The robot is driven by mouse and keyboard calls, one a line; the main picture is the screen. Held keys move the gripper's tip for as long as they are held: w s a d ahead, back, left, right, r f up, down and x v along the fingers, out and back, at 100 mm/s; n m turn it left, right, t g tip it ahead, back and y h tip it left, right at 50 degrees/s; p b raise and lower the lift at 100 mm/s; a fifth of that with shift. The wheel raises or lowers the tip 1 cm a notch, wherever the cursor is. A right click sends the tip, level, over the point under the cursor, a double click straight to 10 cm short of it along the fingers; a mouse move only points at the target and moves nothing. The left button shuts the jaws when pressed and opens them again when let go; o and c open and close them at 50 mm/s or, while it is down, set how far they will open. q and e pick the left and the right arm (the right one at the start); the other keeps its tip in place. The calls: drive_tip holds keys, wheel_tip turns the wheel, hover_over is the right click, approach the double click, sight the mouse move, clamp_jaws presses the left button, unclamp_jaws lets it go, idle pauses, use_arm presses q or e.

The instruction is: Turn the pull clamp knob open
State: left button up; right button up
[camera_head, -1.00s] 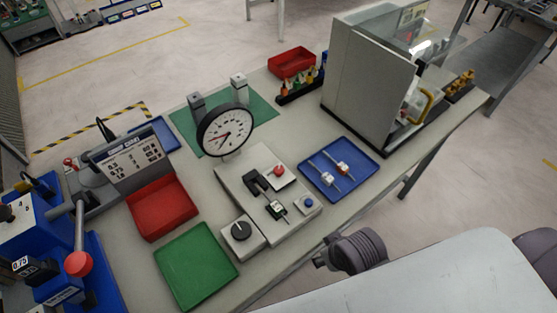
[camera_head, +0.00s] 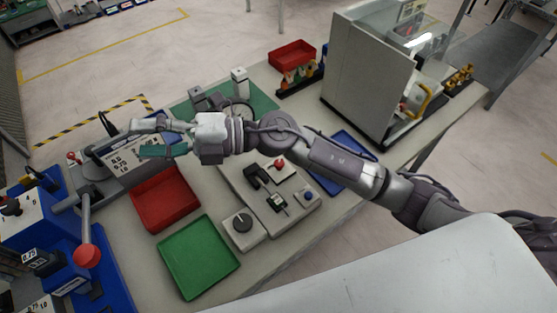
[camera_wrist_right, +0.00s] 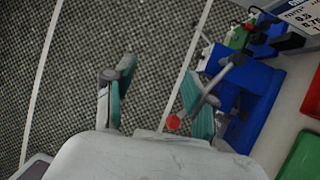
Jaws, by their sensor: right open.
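A small black clamp (camera_head: 257,176) stands on that plate. My right gripper (camera_head: 145,138) is open and empty, high over the left part of the bench, in front of the number panel and well left of the knob. In the right wrist view its teal fingers (camera_wrist_right: 160,78) are spread apart with nothing between them. The knob is not in that view. My left gripper is not in view.
A red tray (camera_head: 165,200) and a green tray (camera_head: 198,258) lie left of the knob. A blue press with a red-ball lever (camera_head: 87,256) stands at far left and shows in the wrist view (camera_wrist_right: 262,95). A walled machine (camera_head: 368,80) stands at back right.

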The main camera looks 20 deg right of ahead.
wheel_tip(320, 180, down, 5)
drive_tip(key=s+n+g+h, duration=0.1)
drive_tip(key=n+g+h, duration=0.2)
drive_tip(key=n+h, duration=0.1)
drive_tip(key=n+h+p, duration=0.1)
drive_tip(key=h, duration=1.5)
hover_over(279, 162)
wheel_tip(279, 162, down, 10)
drive_tip(key=shift+t, duration=0.3)
wheel_tip(279, 162, down, 12)
drive_tip(key=p, duration=0.3)
drive_tip(key=shift+r+p, duration=0.15)
drive_tip(key=shift+p, duration=0.25)
drive_tip(key=shift+f, duration=0.45)
clamp_jaws()
